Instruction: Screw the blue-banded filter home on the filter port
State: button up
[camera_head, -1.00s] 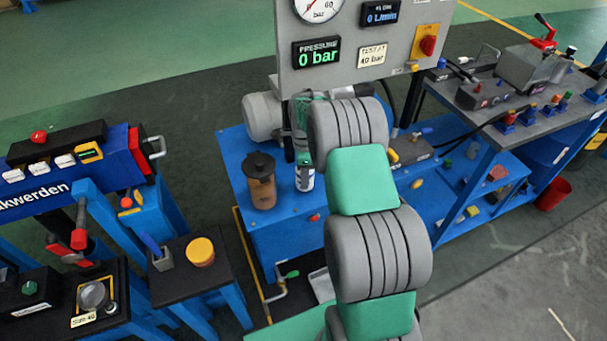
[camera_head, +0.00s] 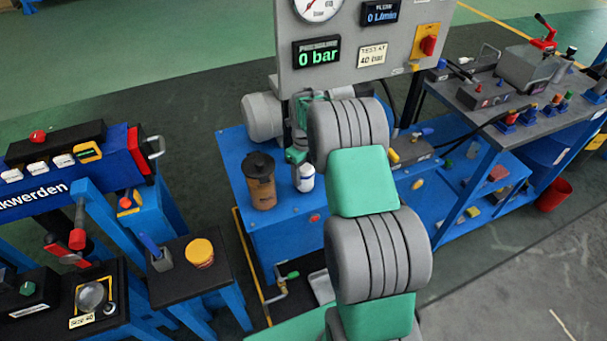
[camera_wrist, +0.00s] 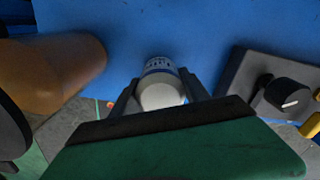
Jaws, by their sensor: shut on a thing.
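The blue-banded filter (camera_wrist: 161,92) is a white cylinder with a blue printed band at its far end, seen nearly end-on in the wrist view. The dark fingers of my gripper (camera_wrist: 160,88) stand on either side of it and are shut on it. In the head view the filter (camera_head: 305,180) shows as a small white cylinder over the blue bench, left of my arm. Part of my gripper (camera_head: 297,155) shows as green just above it. The filter port cannot be made out; my arm and gripper cover part of that area.
A brown jar with a dark lid (camera_head: 260,182) stands close left of the filter; its brown side also shows in the wrist view (camera_wrist: 65,72). A grey box with a black knob (camera_wrist: 288,92) is on the right. The blue bench (camera_head: 235,150) carries the gauge panel (camera_head: 365,70) behind.

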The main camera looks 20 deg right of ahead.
jog(key=shift+w+m, duration=0.1)
jog(key=shift+m, duration=0.3)
jog(key=m, duration=0.4)
jog(key=shift+d+m, duration=0.1)
jog(key=shift+m, duration=0.3)
jog(key=o, duration=1.6)
jog(key=shift+c, duration=0.2)
jog(key=shift+c, duration=0.2)
jog(key=shift+c, duration=0.6)
